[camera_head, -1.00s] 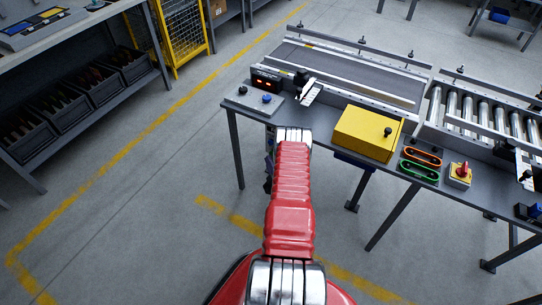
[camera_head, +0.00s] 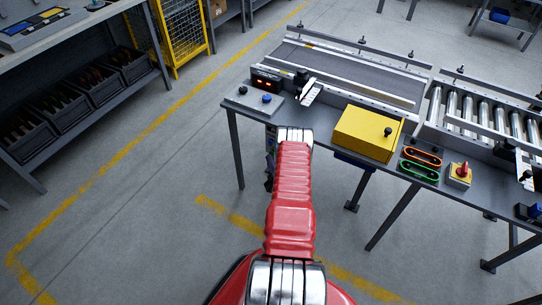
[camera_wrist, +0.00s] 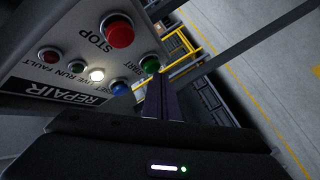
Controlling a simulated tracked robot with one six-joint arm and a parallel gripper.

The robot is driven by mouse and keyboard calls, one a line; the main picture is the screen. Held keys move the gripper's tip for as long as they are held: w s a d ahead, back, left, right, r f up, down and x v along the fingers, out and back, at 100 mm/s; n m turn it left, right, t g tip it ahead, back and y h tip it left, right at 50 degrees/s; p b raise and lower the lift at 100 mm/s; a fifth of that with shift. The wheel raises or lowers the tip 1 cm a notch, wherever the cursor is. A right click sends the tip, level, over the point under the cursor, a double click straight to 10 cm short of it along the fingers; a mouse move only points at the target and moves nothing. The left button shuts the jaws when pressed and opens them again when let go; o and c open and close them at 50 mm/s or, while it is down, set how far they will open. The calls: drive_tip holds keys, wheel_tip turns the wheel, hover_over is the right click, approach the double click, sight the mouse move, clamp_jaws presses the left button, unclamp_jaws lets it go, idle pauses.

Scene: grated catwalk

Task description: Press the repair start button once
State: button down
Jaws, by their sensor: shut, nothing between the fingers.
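In the wrist view a tilted grey panel marked REPAIR (camera_wrist: 70,97) fills the upper left. The green button marked START (camera_wrist: 151,64) sits near the panel's right edge. A larger red STOP button (camera_wrist: 118,31) is above and left of it. My gripper (camera_wrist: 156,82) is shut and empty. Its dark fingertips are just below the green button in the picture; whether they touch it I cannot tell. In the head view my red arm reaches to the bench's left end, and my gripper is hidden there.
A blue button (camera_wrist: 119,89), a lit white lamp (camera_wrist: 97,75) and a small red lamp (camera_wrist: 48,55) are close by on the panel. The bench (camera_head: 320,125) carries a yellow box (camera_head: 366,134), conveyors and other controls. Open floor lies left of the bench.

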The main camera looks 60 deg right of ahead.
drive_tip(key=shift+w+d, duration=0.1)
drive_tip(key=shift+d, duration=0.7)
idle(1.1)
drive_tip(key=shift+a, duration=1.25)
drive_tip(key=a, duration=0.5)
drive_tip(key=shift+s, duration=0.35)
idle(0.9)
